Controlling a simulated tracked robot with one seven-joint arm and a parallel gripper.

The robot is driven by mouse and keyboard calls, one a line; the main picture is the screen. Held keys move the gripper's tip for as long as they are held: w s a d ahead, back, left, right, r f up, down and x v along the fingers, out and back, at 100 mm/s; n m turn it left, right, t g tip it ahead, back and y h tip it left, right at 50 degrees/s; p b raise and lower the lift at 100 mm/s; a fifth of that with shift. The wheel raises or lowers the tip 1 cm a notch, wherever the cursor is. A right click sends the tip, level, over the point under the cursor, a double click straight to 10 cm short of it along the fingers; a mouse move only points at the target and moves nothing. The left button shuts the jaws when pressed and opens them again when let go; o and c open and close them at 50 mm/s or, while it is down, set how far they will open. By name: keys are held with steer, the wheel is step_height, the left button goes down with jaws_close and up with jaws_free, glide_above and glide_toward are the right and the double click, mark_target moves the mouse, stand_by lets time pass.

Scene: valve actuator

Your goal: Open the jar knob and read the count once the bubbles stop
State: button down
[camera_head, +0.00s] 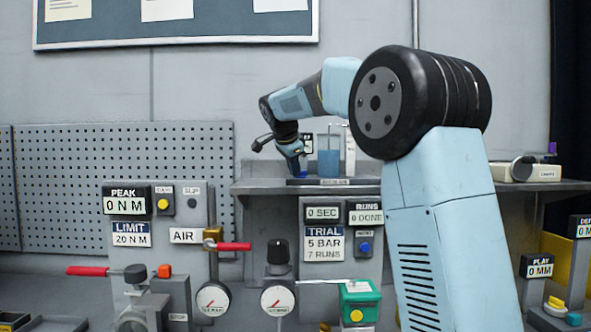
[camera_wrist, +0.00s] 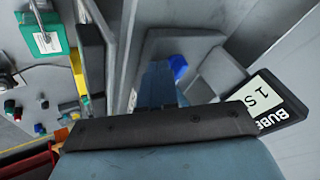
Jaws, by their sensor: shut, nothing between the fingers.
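The jar (camera_head: 329,160) with blue liquid stands on the raised shelf in the head view, just right of my gripper (camera_head: 296,162). A small blue knob (camera_head: 303,172) shows below my fingertips. I cannot make out bubbles.
A pale upright tube (camera_head: 350,152) stands beside the jar. Below the shelf are a trial panel (camera_head: 323,242), reading 0 SEC and 0 DONE, gauges (camera_head: 277,300) and a green box (camera_head: 359,302). A red-handled valve (camera_head: 232,246) juts out at left. A pegboard (camera_head: 120,150) is behind.

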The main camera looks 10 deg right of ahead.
steer(key=shift+s+a, duration=0.25)
steer(key=shift+s, duration=1)
steer(key=w+a+v, duration=0.1)
steer(key=a+v, duration=0.1)
steer(key=v, duration=0.8)
steer(key=s+d+f+n+y, duration=0.1)
steer(key=s+d+f+n, duration=0.35)
steer(key=s, duration=0.45)
steer(key=s+d+f+n+y, duration=0.1)
steer(key=s+d+f+n, duration=0.4)
steer(key=s, duration=0.5)
steer(key=s+f+n+y, duration=0.1)
steer(key=s+f+n, duration=0.4)
steer(key=s+f, duration=1.3)
steer(key=shift+s+d+f+n+g+y, duration=0.2)
steer(key=shift+d+f+n+g+y, duration=0.1)
steer(key=shift+f+n+g, duration=0.1)
stand_by(0.7)
